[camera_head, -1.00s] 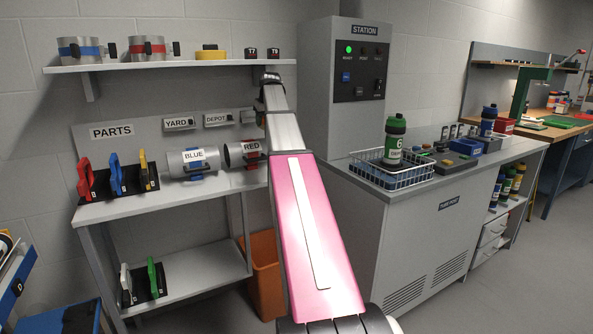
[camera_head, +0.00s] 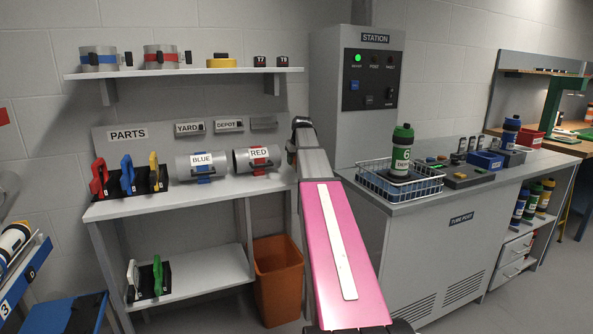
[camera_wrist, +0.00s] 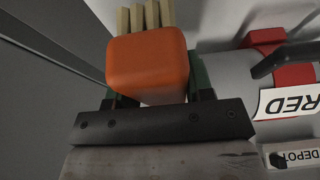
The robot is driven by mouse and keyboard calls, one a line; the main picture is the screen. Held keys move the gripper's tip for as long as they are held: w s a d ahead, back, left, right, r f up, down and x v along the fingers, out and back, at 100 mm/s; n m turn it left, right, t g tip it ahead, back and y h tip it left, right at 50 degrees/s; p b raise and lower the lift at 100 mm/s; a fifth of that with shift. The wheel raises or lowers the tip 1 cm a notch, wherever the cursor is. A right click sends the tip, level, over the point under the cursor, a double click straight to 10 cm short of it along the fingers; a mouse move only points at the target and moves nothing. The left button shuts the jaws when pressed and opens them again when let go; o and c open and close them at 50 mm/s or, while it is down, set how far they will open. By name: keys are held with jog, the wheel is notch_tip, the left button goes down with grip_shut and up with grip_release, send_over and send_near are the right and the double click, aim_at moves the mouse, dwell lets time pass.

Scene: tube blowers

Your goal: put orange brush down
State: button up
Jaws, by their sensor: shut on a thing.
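The orange brush (camera_wrist: 148,65) fills the upper middle of the wrist view, an orange block with pale bristles pointing to the top. My gripper (camera_wrist: 150,88) has its dark green fingers on either side of the block and is shut on it. In the head view my gripper (camera_head: 303,126) is at the far end of my pink arm, just right of the RED tube, above the bench's right end. The brush cannot be made out there.
The parts bench (camera_head: 225,188) holds the BLUE tube (camera_head: 201,167), the RED tube (camera_head: 256,160) and several coloured clips. An orange bin (camera_head: 279,280) stands below its right end. The station cabinet (camera_head: 345,80) and a wire basket (camera_head: 372,182) with a green bottle (camera_head: 401,150) are to the right.

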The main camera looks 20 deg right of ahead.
jog(key=shift+f, duration=2.05)
jog(key=shift+f, duration=0.15)
jog(key=o, duration=0.8)
jog(key=shift+o, duration=0.2)
jog(key=v, duration=1.2)
